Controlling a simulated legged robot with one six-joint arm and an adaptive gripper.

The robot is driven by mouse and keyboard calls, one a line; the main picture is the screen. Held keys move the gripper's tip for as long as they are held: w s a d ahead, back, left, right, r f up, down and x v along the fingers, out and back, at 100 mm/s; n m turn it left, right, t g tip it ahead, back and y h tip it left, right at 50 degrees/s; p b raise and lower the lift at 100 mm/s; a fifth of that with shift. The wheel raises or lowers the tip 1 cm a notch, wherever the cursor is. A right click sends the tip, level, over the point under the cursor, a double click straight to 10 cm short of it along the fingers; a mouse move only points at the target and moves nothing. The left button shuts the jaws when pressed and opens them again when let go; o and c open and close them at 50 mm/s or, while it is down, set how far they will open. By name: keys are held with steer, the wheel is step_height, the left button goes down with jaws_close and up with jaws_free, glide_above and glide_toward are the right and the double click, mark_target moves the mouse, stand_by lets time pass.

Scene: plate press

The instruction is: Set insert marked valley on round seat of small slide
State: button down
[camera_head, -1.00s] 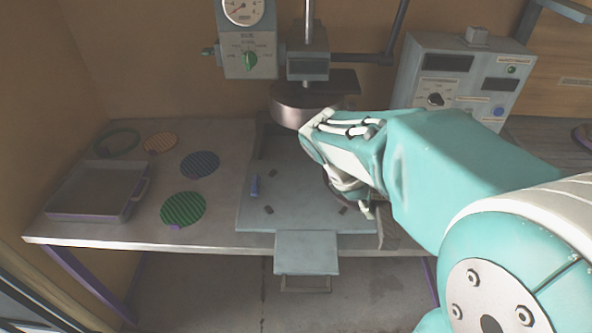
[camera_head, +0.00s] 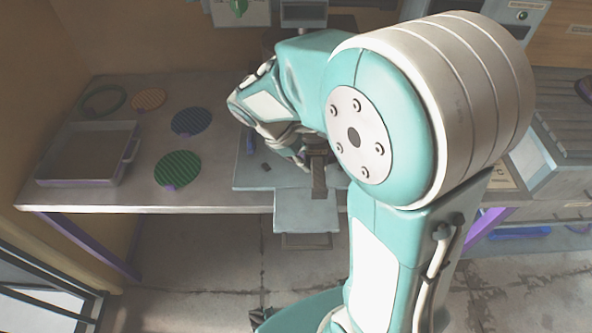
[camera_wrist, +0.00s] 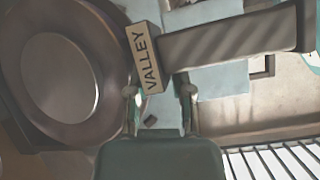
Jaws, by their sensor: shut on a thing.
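The insert marked VALLEY is a dark round pan (camera_wrist: 28,70) with a paler round centre, a lettered block (camera_wrist: 147,58) and a long straight handle (camera_wrist: 235,38). My gripper (camera_wrist: 159,92) is shut on it near the lettered block. In the head view my gripper (camera_head: 301,158) is low over the press's grey-blue plate (camera_head: 250,178), and the insert's handle (camera_head: 319,178) points towards the front edge. The pan is hidden there by my arm. A pale slide piece (camera_head: 306,212) with a pull handle sticks out at the front. I cannot make out the round seat.
A shallow tray (camera_head: 85,180), a green disc (camera_head: 178,169), a blue disc (camera_head: 194,121), an orange disc (camera_head: 148,98) and a ring (camera_head: 104,99) lie on the table's left side. My arm covers much of the press.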

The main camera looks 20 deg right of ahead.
steer(key=a+f, duration=0.1)
steer(key=w+a+f, duration=0.1)
steer(key=shift+w+f, duration=0.15)
steer(key=shift+f, duration=1.75)
steer(key=c, duration=0.5)
jaws_free()
steer(key=shift+f, duration=0.1)
